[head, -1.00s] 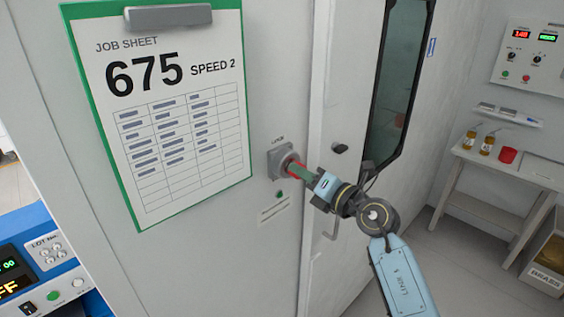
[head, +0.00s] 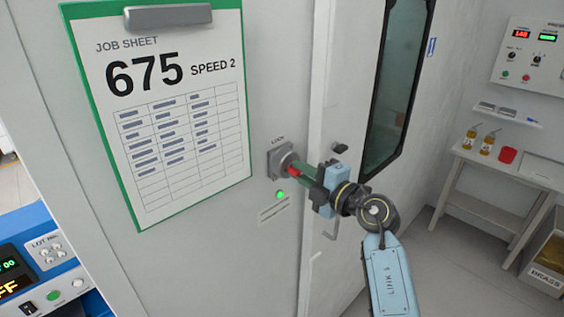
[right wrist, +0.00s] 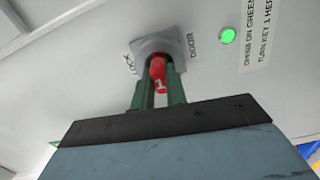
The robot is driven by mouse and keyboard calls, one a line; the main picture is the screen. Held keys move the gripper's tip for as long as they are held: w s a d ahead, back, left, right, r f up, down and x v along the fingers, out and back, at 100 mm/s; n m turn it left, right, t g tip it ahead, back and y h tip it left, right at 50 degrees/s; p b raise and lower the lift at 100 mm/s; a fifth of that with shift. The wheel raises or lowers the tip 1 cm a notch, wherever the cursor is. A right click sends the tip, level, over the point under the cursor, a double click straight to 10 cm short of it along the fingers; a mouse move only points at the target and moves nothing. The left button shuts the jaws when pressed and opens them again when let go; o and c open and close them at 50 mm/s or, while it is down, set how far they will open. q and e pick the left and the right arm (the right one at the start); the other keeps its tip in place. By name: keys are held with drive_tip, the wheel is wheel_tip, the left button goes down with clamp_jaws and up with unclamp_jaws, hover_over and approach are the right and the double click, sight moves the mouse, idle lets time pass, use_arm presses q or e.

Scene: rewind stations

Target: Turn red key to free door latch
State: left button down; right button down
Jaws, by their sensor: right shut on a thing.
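The red key (head: 294,171) sits in the grey lock plate (head: 275,160) on the light grey wall, left of the door. In the right wrist view the red key (right wrist: 158,74) shows between the two green fingers, in front of the lock plate (right wrist: 157,45). My right gripper (head: 299,171) is shut on the key. A small lamp (head: 280,195) below the lock glows green; it also glows in the right wrist view (right wrist: 228,36). The door (head: 350,110) with its dark-framed window looks closed. My left gripper is not in view.
A clipboard job sheet (head: 165,110) reading 675, speed 2, hangs left of the lock. A door handle (head: 331,222) is close to my right wrist. A side table (head: 500,165) with bottles and a red cup stands at the right, under a control panel (head: 530,60).

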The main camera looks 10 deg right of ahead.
drive_tip(key=c, duration=1.9)
unclamp_jaws()
drive_tip(key=shift+f+m, duration=0.1)
drive_tip(key=shift+m, duration=0.2)
drive_tip(key=o, duration=0.6)
drive_tip(key=shift+c, duration=0.2)
drive_tip(key=shift+s, duration=0.1)
